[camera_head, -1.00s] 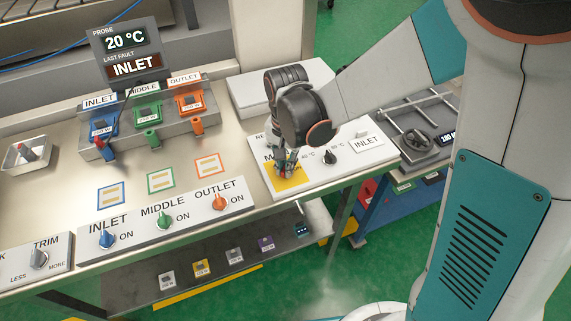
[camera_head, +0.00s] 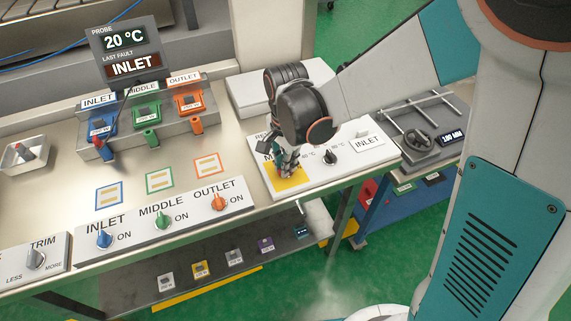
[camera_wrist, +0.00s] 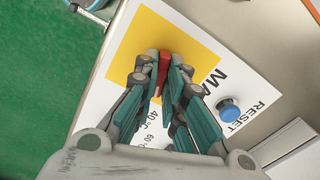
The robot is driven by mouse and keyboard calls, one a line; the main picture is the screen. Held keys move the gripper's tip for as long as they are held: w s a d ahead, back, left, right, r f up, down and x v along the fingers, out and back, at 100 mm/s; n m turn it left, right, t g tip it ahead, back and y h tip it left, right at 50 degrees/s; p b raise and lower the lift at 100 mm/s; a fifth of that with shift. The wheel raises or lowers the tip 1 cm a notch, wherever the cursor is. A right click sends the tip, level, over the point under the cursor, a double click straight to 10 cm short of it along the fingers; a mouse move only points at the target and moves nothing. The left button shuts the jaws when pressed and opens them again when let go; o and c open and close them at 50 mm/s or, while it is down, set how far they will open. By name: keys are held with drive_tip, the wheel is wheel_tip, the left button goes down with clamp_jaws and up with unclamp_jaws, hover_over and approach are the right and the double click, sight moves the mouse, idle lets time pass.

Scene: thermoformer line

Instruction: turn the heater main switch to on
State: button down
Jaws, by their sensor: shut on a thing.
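The main switch is a red handle (camera_wrist: 163,66) on a yellow square plate (camera_wrist: 140,45), beside lettering that starts "MA". My gripper (camera_wrist: 162,76) is closed around the red handle, one finger on each side, in the wrist view. In the head view my gripper (camera_head: 287,172) points down onto the yellow plate (camera_head: 291,186) and hides most of the switch. The ON and OFF marks of this switch cannot be read.
A blue RESET button (camera_wrist: 228,108) sits close beside my fingers. A black knob (camera_head: 330,157) with temperature marks and an INLET label (camera_head: 367,141) share the white panel. INLET, MIDDLE and OUTLET knobs (camera_head: 218,202) stand at the bench's front left.

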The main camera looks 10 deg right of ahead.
drive_tip(key=shift+m, duration=1.4)
drive_tip(key=c, duration=1.6)
unclamp_jaws()
drive_tip(key=shift+r, duration=0.1)
drive_tip(key=shift+s+r, duration=0.1)
drive_tip(key=shift+r, duration=3.85)
